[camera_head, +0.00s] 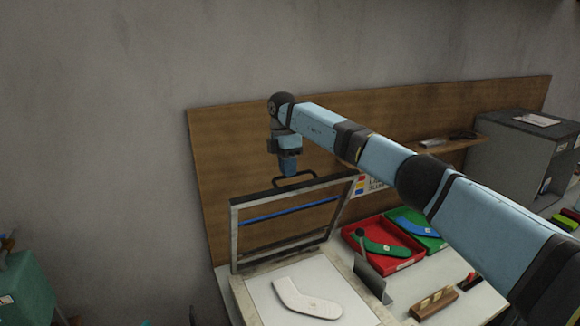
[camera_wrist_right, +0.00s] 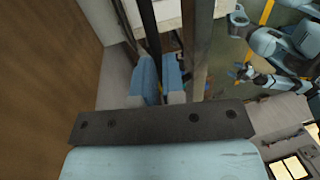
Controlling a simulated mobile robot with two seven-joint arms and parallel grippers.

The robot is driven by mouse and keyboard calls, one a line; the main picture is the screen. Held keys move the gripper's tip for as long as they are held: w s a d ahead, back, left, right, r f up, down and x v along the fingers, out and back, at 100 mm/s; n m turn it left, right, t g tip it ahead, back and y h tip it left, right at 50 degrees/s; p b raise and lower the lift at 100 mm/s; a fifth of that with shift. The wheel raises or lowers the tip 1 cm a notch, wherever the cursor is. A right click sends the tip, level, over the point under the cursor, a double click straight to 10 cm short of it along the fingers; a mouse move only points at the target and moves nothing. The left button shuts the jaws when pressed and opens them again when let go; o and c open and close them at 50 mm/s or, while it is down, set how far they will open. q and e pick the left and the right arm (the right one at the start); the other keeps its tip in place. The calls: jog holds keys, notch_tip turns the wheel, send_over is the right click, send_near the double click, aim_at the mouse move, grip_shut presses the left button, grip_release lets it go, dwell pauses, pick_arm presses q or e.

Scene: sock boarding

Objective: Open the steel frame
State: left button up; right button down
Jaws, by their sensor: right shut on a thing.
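The steel frame (camera_head: 234,236) stands swung up, close to upright, at the back of a pale base (camera_head: 245,301). It has a dark top bar with a black handle (camera_head: 309,173). My right gripper (camera_head: 289,173) comes down from above and is shut on that handle. In the right wrist view the blue fingers (camera_wrist_right: 160,85) close in beside dark and grey bars of the frame (camera_wrist_right: 195,45); the grip itself is partly hidden. A light blue arm of mine shows at the right of that view, and its small gripper (camera_wrist_right: 242,73) is too small to read.
A white sock-shaped form (camera_head: 306,301) lies flat on the base. To the right are a red tray (camera_head: 350,238) with a green sock shape, a green tray (camera_head: 437,244) with a blue one, and a wooden block (camera_head: 434,303). A brown panel (camera_head: 225,150) stands close behind the frame.

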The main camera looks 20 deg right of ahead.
pick_arm(q)
jog(key=shift+f, duration=0.1)
pick_arm(e)
jog(key=shift+a+f, duration=0.2)
jog(key=shift+f, duration=0.55)
jog(key=c, duration=1.4)
grip_release()
jog(key=shift+f, duration=0.1)
jog(key=shift+o, duration=1.1)
jog(key=shift+w+a+f, duration=0.1)
jog(key=shift+w+f, duration=0.15)
jog(key=shift+w, duration=0.2)
pick_arm(q)
jog(key=shift+w+d+f+b, duration=0.2)
jog(key=shift+w+f+b, duration=0.25)
jog(key=shift+f+b, duration=0.25)
pick_arm(e)
notch_tip(320, 180, up, 14)
jog(key=w, duration=0.2)
jog(key=shift+w, duration=0.35)
pick_arm(q)
jog(key=shift+s+f, duration=0.1)
